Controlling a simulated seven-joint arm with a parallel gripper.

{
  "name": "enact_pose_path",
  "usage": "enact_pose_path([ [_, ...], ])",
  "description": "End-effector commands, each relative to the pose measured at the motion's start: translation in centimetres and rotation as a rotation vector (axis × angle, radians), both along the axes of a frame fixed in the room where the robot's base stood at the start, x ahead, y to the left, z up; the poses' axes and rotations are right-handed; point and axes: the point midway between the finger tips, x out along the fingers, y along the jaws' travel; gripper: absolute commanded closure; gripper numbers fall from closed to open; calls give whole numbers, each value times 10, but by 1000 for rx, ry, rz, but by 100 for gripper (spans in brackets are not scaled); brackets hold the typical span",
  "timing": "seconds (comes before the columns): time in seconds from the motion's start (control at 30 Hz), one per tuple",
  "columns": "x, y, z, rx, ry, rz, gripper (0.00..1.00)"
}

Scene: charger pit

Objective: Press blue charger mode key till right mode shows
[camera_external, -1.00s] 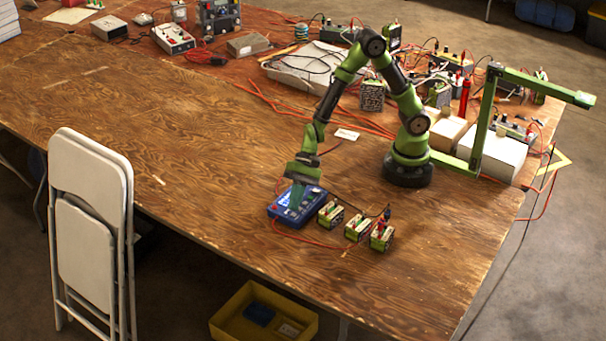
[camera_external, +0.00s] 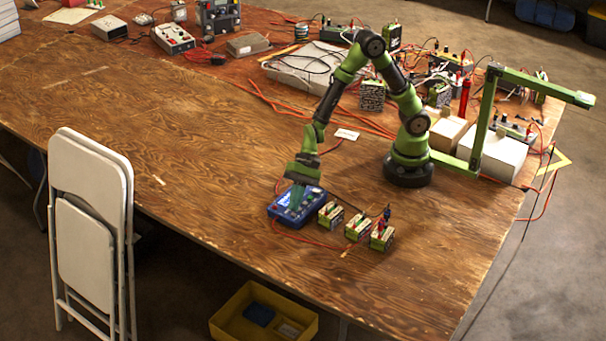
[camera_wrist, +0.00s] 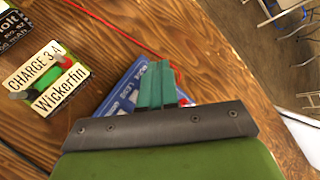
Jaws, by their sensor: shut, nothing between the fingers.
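The blue charger (camera_external: 284,211) lies on the wooden table near its front edge. It also shows in the wrist view (camera_wrist: 125,90), partly hidden behind my gripper. My gripper (camera_external: 296,205) points down over the charger, with its teal fingers together and nothing between them. In the wrist view the fingertips (camera_wrist: 157,68) overlap the charger's face. I cannot tell whether they touch a key. The mode key and any mode reading are hidden or too small to make out.
Several small battery packs (camera_external: 357,228) stand just right of the charger; one, labelled "CHARGE 3.4" (camera_wrist: 45,78), shows in the wrist view. Red and black leads run around them. A folding chair (camera_external: 88,220) and a yellow bin (camera_external: 232,318) are off the table's front.

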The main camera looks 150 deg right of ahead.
Motion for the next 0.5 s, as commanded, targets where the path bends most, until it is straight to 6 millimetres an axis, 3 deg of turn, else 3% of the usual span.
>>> enact_pose_path([
  [0.5,0,0,-7,1,0,-1,100],
])
